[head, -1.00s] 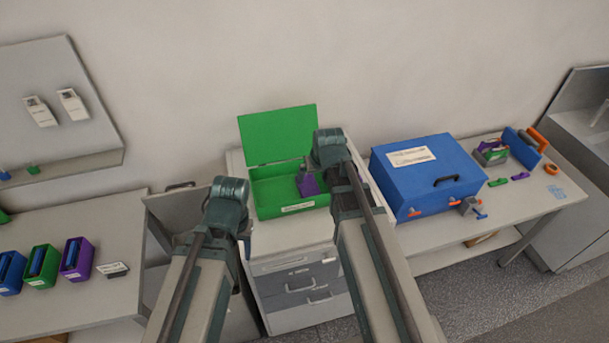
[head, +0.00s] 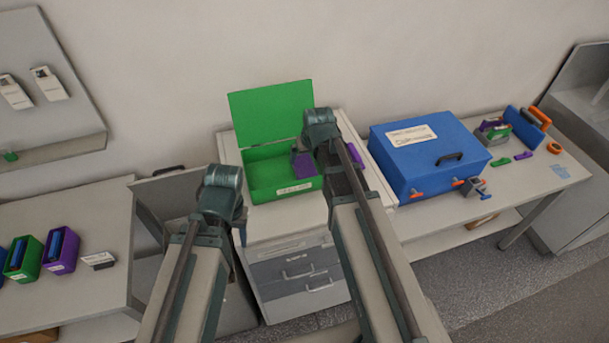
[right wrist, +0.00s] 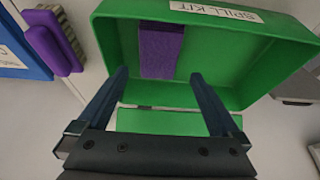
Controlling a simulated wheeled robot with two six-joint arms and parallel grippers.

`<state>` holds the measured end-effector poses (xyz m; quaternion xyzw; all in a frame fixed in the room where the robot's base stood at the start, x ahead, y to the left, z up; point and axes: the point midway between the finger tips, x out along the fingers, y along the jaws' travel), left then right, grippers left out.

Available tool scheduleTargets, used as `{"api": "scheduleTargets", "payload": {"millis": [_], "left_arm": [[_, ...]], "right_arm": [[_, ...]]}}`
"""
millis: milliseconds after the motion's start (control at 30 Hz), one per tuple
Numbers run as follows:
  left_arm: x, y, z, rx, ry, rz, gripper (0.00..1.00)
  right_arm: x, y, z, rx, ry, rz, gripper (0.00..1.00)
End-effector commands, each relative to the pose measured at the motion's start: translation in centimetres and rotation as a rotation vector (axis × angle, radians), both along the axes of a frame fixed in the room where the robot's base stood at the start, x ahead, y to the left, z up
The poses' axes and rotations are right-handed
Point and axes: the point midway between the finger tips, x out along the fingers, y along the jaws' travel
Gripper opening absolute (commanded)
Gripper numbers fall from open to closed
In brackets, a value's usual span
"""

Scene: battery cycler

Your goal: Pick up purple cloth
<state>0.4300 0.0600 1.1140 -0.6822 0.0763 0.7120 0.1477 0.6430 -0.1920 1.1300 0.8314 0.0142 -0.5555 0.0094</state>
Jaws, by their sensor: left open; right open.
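The purple cloth (head: 304,168) lies inside the open green spill kit box (head: 270,181), against its right side in the head view. In the right wrist view the cloth (right wrist: 160,50) is a flat purple strip in the box. My right gripper (right wrist: 159,75) is open and empty, its two fingers reaching toward the box with the cloth between and beyond their tips. In the head view my right arm's wrist hides part of the box's right side. My left gripper (head: 239,222) is open, left of and in front of the box; its fingers are mostly hidden.
The green lid stands raised at the back. A purple brush-like item (right wrist: 56,45) lies beside the box, near a blue case (head: 428,165). A drawer cabinet (head: 300,270) stands below. Green and purple bins (head: 62,250) stand on the left table.

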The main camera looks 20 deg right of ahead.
Motion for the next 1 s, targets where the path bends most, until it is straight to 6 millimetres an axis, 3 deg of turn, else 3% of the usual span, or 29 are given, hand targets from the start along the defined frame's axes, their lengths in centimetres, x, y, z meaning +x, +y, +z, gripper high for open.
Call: {"api": "scheduleTargets", "payload": {"millis": [33,100,433,800,1000], "left_arm": [[0.0,0.0,-1.4,0.000,0.000,-0.001,0.50],[0.0,0.0,-1.9,0.001,0.000,-0.002,0.50],[0.0,0.0,-2.4,0.001,0.000,-0.003,0.50],[0.0,0.0,-6.4,0.002,0.001,-0.012,0.50],[0.0,0.0,-6.9,0.002,0.001,-0.014,0.50]], "right_arm": [[0.4,0.0,-1.4,0.000,0.000,0.000,1.00],[0.7,0.0,-1.9,0.000,0.000,0.000,1.00],[1.0,0.0,-2.4,0.000,0.000,0.000,1.00],[2.6,-0.1,-6.4,0.000,0.000,0.000,1.00],[2.9,-0.1,-6.9,0.000,0.000,0.000,1.00]]}}
